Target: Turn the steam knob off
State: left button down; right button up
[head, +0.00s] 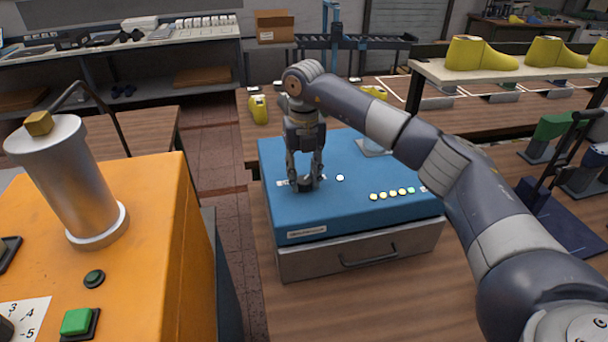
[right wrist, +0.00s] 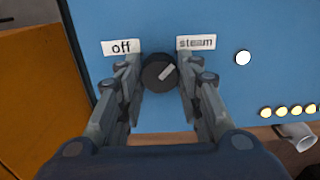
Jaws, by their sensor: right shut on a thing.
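The steam knob (right wrist: 159,75) is a round black dial on the sloping top of a blue machine (head: 285,215). In the right wrist view its pale pointer slants up and right, toward the "steam" label (right wrist: 196,42). The "off" label (right wrist: 121,47) is to the left of the knob. My right gripper (head: 306,184) points down at the panel, and its two fingers are shut on the knob, one on each side. In the head view the fingers mostly hide the knob. My left gripper is not in view.
A white round light (head: 340,178) and a row of several small yellow and green lights (head: 393,193) are on the panel right of the knob. A drawer (head: 360,250) is below. An orange machine (head: 180,240) with a metal cylinder (head: 75,185) stands left.

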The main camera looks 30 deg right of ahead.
jog(key=n+b, duration=0.1)
jog(key=n, duration=0.7)
jog(key=shift+n+b, duration=0.3)
jog(key=n, duration=0.9)
jog(key=shift+r+b, duration=0.1)
jog(key=shift+b, duration=0.25)
dwell(0.3)
jog(key=o, duration=1)
jog(key=shift+o, duration=0.3)
